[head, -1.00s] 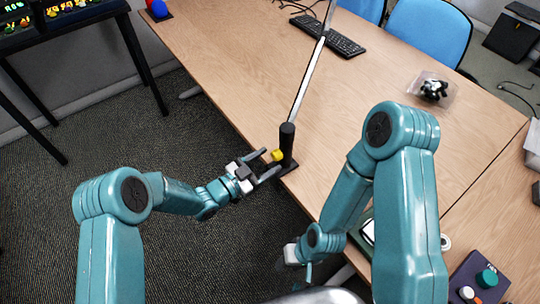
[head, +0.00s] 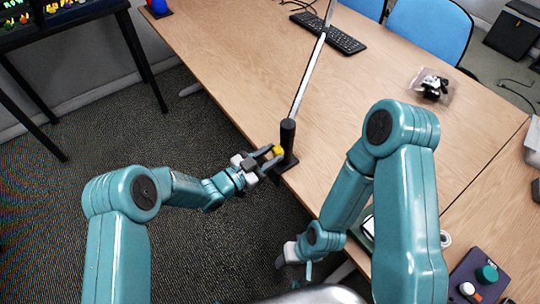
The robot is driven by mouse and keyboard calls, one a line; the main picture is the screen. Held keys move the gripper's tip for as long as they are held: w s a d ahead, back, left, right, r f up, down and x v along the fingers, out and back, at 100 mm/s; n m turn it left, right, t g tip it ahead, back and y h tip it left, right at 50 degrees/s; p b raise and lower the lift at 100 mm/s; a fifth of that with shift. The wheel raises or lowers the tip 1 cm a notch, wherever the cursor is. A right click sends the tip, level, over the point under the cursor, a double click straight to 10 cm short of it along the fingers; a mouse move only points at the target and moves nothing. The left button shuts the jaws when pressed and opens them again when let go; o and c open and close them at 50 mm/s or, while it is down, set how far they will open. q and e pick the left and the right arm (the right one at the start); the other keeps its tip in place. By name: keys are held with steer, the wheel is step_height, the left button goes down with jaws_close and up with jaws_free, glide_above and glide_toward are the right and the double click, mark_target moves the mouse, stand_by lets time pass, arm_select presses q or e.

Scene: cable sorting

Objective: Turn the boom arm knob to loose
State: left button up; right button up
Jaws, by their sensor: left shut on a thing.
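The boom arm stands at the table's near edge, with a black post (head: 288,140) and a long silver pole (head: 310,75) leaning up and away. Its yellow knob (head: 278,151) sits on the left side of the post, low down. My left gripper (head: 272,157) is at the knob, its fingers shut on it from the left. The fingers hide part of the knob, and I cannot read its setting. My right gripper (head: 284,256) hangs low beside the table's edge, away from the boom arm; its fingers are too small and partly hidden to judge.
A black keyboard (head: 328,33) lies at the back of the wooden table (head: 220,65). A clear tray with a black and white object (head: 434,87) is at the right. A control box (head: 478,278) with knobs is at bottom right. Blue chairs (head: 430,30) stand behind.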

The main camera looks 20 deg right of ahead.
arm_select(q)
steer(key=n+b, duration=0.3)
steer(key=shift+f, duration=0.2)
steer(key=shift+n+b, duration=0.75)
steer(key=shift+n, duration=0.35)
steer(key=n+b, duration=0.1)
steer(key=n, duration=0.1)
steer(key=shift+r+n, duration=0.1)
steer(key=shift+n, duration=0.3)
steer(key=n, duration=0.3)
steer(key=shift+w+g, duration=0.1)
steer(key=shift+g, duration=0.3)
steer(key=n, duration=0.5)
steer(key=shift+n, duration=0.3)
steer(key=o, duration=1)
steer(key=shift+o, duration=0.2)
steer(key=shift+w, duration=0.1)
